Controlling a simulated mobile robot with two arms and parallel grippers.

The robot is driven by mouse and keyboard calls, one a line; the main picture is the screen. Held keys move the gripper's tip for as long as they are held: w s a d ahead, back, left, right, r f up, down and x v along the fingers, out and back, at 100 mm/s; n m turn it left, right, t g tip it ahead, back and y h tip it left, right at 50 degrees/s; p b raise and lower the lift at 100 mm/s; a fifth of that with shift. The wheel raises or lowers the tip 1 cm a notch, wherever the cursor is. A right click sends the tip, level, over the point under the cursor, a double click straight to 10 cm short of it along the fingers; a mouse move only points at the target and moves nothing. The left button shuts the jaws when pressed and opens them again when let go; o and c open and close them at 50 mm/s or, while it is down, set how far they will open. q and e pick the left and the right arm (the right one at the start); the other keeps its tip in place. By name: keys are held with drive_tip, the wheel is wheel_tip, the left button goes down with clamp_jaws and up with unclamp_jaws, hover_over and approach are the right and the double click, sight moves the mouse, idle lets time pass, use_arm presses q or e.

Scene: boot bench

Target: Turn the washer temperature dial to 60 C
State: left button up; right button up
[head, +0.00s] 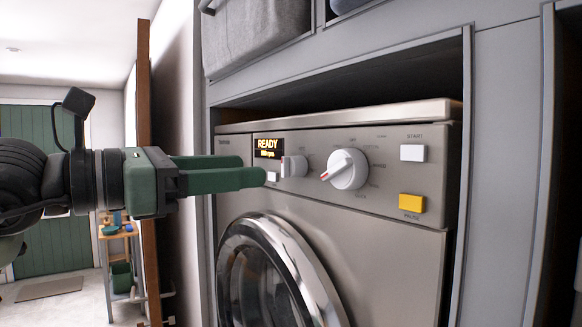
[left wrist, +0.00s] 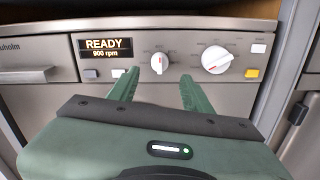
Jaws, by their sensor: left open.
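The washer (head: 400,245) has a small dial (head: 293,166) and a larger white dial (head: 347,169) with a red mark pointing lower left. In the left wrist view the small dial (left wrist: 160,64) has an upright grip with a red mark near its lower end, and the large dial (left wrist: 216,60) is right of it. The dial labels are too small to read. My left gripper (head: 253,169) is open and empty, just short of the small dial. In the left wrist view its fingers (left wrist: 160,76) flank the small dial from below. My right gripper is out of view.
The washer display (left wrist: 107,48) reads READY and 900 rpm. A white START button (head: 413,153) and a yellow PAUSE button (head: 412,203) are at the right. The round door (head: 300,265) is below. A brown upright panel edge (head: 146,240) stands behind my left arm.

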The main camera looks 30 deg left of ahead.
sight(282, 169)
use_arm(q)
drive_tip(key=p+x, duration=0.4)
drive_tip(key=x, duration=0.3)
drive_tip(key=shift+w, duration=0.15)
drive_tip(key=shift+f, duration=0.1)
clamp_jaws()
